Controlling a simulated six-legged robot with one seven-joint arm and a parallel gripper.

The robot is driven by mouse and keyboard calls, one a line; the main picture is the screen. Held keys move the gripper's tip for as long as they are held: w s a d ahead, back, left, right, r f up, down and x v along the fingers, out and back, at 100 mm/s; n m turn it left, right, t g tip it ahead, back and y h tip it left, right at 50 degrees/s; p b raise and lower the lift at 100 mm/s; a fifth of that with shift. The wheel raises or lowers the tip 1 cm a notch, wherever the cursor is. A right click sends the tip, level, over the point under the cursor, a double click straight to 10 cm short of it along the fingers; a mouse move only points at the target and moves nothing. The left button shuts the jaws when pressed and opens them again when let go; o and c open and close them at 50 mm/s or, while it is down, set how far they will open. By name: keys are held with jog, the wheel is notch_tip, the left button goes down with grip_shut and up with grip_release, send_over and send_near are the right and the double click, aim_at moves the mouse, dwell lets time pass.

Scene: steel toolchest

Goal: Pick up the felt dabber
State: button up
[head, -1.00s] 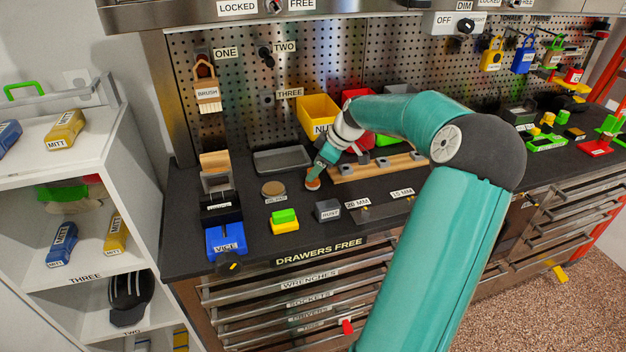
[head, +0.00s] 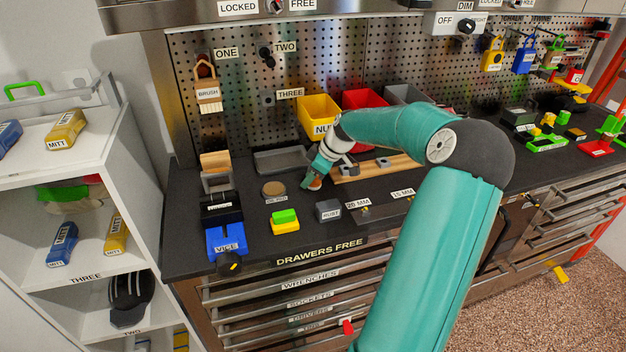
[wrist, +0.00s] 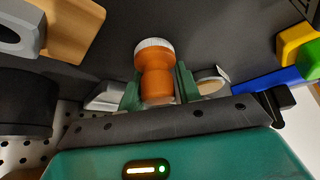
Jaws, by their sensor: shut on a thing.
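The felt dabber (wrist: 155,75) shows in the wrist view as an orange, waisted body with a pale round end. It stands between the two green fingers of my gripper (wrist: 158,88), which is shut on it. In the head view my gripper (head: 312,178) is low over the dark worktop, and only a small orange part of the dabber (head: 316,184) shows beside the fingers. I cannot tell whether the dabber touches the worktop.
A round tin (head: 274,189) lies left of my gripper, with a grey tray (head: 281,160) behind. A grey block (head: 328,210) and a green-and-yellow block (head: 284,221) are in front. A wooden rail (head: 375,168) is to the right. A blue vise (head: 227,241) stands front left.

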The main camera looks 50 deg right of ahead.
jog(key=shift+r, duration=0.1)
jog(key=shift+c, duration=0.9)
jog(key=shift+s+r, duration=0.15)
jog(key=shift+r, duration=0.05)
jog(key=r, duration=0.6)
jog(key=shift+s+a+r, duration=0.15)
jog(key=shift+s+r, duration=0.1)
jog(key=shift+s, duration=0.1)
grip_shut()
jog(key=s+a, duration=0.4)
jog(key=s, duration=0.4)
jog(key=s+a, duration=0.5)
jog(key=s, duration=0.3)
jog(key=shift+s+a, duration=0.15)
jog(key=shift+s, duration=0.1)
jog(key=shift+f, duration=0.1)
jog(key=shift+o, duration=0.8)
grip_release()
jog(key=shift+c, duration=0.2)
